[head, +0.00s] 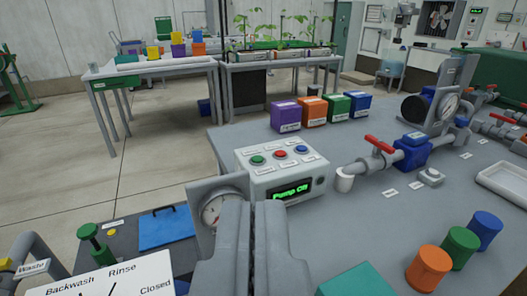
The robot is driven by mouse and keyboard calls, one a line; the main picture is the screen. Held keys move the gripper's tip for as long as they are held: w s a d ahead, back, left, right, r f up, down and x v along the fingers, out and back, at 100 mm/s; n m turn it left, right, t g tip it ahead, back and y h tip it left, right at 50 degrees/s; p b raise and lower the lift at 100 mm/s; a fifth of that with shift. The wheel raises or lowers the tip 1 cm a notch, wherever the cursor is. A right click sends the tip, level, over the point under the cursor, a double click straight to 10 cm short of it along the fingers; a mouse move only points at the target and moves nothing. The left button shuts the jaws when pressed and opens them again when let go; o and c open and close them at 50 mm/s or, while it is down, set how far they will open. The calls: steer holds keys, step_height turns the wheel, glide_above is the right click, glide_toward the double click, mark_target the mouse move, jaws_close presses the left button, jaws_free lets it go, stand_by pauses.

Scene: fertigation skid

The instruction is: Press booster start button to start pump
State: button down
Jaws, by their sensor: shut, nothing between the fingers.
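A pale control box (281,170) stands on the grey bench. Its sloped top carries a green button (258,160), a red button (279,154) and a blue button (301,150). Small labels beside the buttons are too small to read, so I cannot tell which is the booster start. A dark display (290,193) on the box front shows green text starting with "Pump"; the second word is unclear. My gripper (252,204) is shut and empty, low in the middle of the view, in front of the box. It appears apart from the buttons.
A pressure gauge (213,209) stands just left of my gripper. A pipe with a red-handled valve (379,145) lies right of the box. Purple, orange, green and blue blocks stand behind it. Orange (429,268), green and blue cylinders stand at front right.

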steer(key=m+g, duration=0.8)
steer(key=m, duration=0.1)
glide_above(257, 161)
step_height(257, 161, down, 10)
steer(key=shift+f, duration=0.15)
steer(key=shift+f, duration=4.25)
steer(key=shift+f, duration=0.1)
steer(key=shift+f, duration=0.3)
